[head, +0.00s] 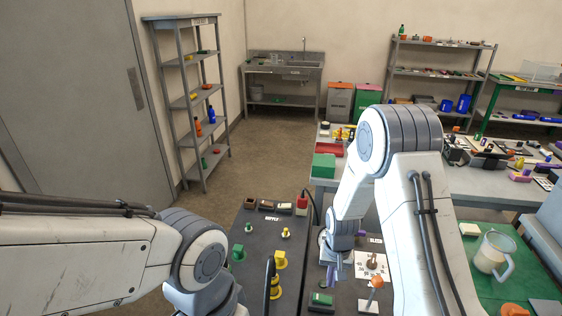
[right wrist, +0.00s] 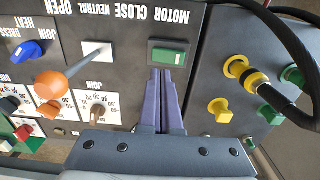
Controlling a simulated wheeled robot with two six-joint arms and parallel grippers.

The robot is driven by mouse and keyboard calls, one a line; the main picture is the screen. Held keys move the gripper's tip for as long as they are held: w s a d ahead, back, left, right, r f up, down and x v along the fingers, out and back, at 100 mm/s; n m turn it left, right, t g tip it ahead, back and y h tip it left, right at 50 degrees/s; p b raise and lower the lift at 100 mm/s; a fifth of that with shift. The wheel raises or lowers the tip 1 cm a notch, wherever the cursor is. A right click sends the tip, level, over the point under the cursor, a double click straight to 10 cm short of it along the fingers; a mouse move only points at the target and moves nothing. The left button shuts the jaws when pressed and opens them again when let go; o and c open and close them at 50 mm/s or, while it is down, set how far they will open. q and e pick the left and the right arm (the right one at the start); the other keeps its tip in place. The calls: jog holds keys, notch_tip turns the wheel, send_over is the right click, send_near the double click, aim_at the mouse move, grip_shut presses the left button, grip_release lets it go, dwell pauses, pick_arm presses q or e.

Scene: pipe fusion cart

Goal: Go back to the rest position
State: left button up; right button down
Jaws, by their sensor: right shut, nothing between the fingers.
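My right gripper (head: 334,274) hangs over the dark control panel of the cart, fingers pointing down. In the right wrist view its purple fingers (right wrist: 165,100) are together, with nothing between them. Their tips appear just below the green motor switch (right wrist: 168,57); whether they touch it I cannot tell. The switch also shows in the head view (head: 320,299). A lever with an orange ball (right wrist: 52,85) stands to the left of the fingers. My left arm enters from the left, and its gripper is outside the frame.
Yellow fittings (right wrist: 220,110) and a black cable (right wrist: 285,20) lie to the right of the fingers. A workbench (head: 470,183) with a green box (head: 324,166) stands behind my right arm. A clear jug (head: 492,252) stands at right. The floor (head: 262,150) beyond the cart is open.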

jog(key=s+a+r+n, duration=0.5)
jog(key=s+a+r, duration=0.4)
jog(key=a+r, duration=0.4)
jog(key=s+r+n, duration=0.2)
jog(key=s+r, duration=0.2)
jog(key=s, duration=0.3)
jog(key=s+r+n+y+b, duration=0.1)
jog(key=s+r+n, duration=0.2)
jog(key=s, duration=0.4)
jog(key=shift+s+a+r+n, duration=0.3)
jog(key=shift+s+a+r, duration=0.05)
jog(key=shift+a, duration=0.1)
